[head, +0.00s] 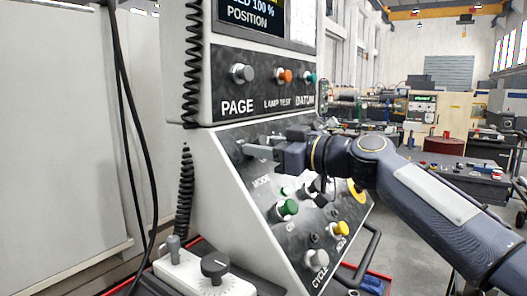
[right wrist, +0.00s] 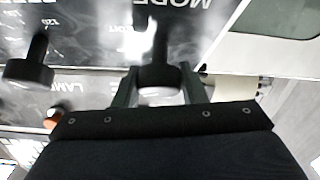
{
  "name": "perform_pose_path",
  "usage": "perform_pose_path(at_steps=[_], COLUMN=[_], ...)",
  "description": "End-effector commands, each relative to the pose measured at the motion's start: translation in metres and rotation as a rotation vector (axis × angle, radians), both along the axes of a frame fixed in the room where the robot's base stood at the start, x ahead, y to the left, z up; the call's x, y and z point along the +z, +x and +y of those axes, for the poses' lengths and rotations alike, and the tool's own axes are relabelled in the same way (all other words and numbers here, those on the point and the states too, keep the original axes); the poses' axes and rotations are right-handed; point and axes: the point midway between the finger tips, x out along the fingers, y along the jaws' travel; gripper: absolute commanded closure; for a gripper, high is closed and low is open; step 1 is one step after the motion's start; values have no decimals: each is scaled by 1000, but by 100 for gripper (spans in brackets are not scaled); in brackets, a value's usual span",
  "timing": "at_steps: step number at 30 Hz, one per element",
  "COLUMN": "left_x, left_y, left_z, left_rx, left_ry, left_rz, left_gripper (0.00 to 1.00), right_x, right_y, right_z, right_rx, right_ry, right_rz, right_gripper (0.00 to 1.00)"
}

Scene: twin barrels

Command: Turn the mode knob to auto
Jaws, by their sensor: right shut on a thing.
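The mode knob (right wrist: 160,72) is a dark round knob on the black sloped panel of the console. In the right wrist view it sits between the two fingers of my right gripper (right wrist: 160,88), which is shut on it. The upside-down word MODE and what looks like EDIT show near it; glare hides other marks, and I cannot tell which setting it points to. In the head view my right gripper (head: 262,145) reaches the panel from the right, above the MODE label (head: 262,183), and hides the knob. My left gripper is not in view.
Another dark knob (right wrist: 30,70) stands left of the gripped one in the right wrist view. In the head view, a green button (head: 288,207) and a yellow-ringed button (head: 356,191) lie below my gripper. A grey handle (head: 368,258) edges the console. A handheld dial box (head: 205,275) sits in front.

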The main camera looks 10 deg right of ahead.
Motion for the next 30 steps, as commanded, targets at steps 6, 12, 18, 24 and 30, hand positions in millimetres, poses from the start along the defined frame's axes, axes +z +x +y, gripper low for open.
perform_pose_path(at_steps=[6, 12, 18, 24, 30], left_x=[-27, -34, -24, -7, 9], left_y=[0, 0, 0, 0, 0], left_z=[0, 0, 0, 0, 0], left_rx=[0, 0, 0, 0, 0], left_ry=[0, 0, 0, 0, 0], left_rz=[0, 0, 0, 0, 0], left_gripper=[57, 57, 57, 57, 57], right_x=[-4, -1, 3, 5, 5], right_y=[2, 2, 2, 1, 1], right_z=[-2, -2, -2, -1, -1], right_rx=[89, 205, 323, 430, 515], right_ry=[-82, -186, -291, -389, -468], right_rz=[-89, -191, -294, -391, -469], right_gripper=[85, 85, 85, 85, 85])
